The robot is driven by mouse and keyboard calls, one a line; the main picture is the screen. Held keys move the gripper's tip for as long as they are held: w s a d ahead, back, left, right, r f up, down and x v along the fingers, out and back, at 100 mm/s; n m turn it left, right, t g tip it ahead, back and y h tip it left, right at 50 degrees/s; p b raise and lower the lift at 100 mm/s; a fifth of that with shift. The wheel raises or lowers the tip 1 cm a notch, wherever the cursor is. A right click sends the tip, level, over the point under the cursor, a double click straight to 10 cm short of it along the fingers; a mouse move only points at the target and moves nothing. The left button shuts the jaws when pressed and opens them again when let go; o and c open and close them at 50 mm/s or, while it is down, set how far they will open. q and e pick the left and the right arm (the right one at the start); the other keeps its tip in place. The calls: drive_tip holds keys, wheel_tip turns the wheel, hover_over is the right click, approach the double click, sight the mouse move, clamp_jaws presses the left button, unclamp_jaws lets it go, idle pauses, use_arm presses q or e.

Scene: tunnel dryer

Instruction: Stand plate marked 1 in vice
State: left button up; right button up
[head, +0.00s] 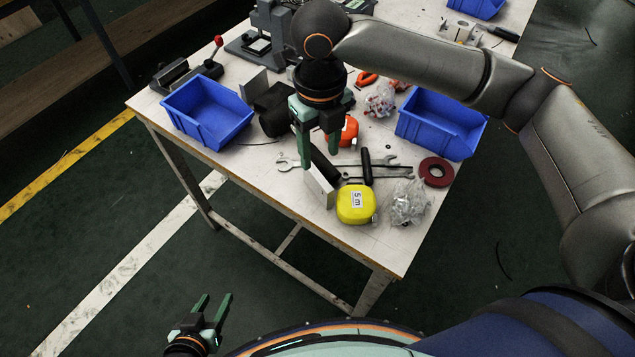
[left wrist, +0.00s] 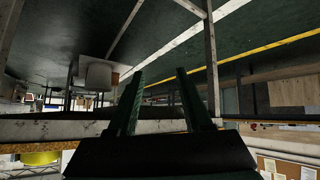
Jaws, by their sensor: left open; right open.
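A thin pale plate (head: 319,188) stands on edge near the table's front edge in the head view, against a dark piece; no number is readable on it. A second grey plate (head: 253,85) stands upright behind the blue bin, also with no readable mark. A low grey vice-like device (head: 185,76) with a red-knobbed lever sits at the table's left corner. My right gripper (head: 320,160) is open, pointing down just above the pale plate; I cannot tell whether it touches it. My left gripper (head: 213,306) is open and empty, low beside the table; the left wrist view shows its spread fingers (left wrist: 160,80).
Blue bins stand left (head: 207,110) and right (head: 441,124). A yellow tape measure (head: 356,204) sits right beside the pale plate, with spanners (head: 385,160), a clear bag (head: 407,203) and a red tape roll (head: 436,172) nearby. A grey machine (head: 262,38) stands behind.

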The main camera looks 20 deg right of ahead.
sight(318, 175)
wheel_tip(318, 175, down, 8)
drive_tip(key=shift+a+r+b, duration=0.1)
drive_tip(key=shift+b, duration=0.5)
drive_tip(key=shift+c, duration=0.2)
drive_tip(key=shift+r, duration=0.1)
clamp_jaws()
idle(0.8)
